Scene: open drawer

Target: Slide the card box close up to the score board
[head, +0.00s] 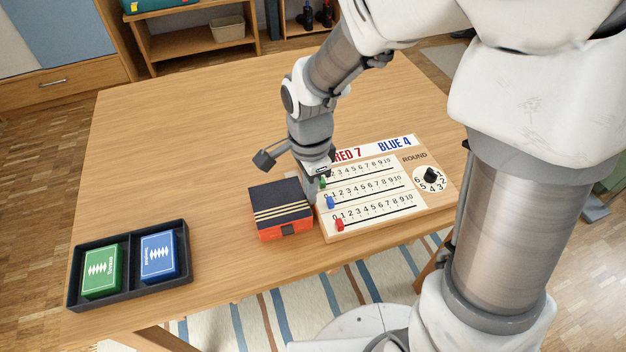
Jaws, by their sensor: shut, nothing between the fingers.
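The card box (281,211), with a dark navy lid, pale stripes and orange sides, sits on the table just left of the score board. The score board (431,212) is a wooden board with three numbered slider rows, "RED 7" and "BLUE 4" along its top and a round dial. Its left edge lies very near the box's right side; I cannot tell if they touch. My gripper (311,192) is shut and empty, pointing down at the box's far right corner beside the board's left edge. Its fingertips are partly hidden, and contact is unclear.
A black tray (124,294) with a green card deck (102,272) and a blue card deck (159,256) stands at the front left of the wooden table (190,140). The table's left and back are clear. The front edge is near the box and board.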

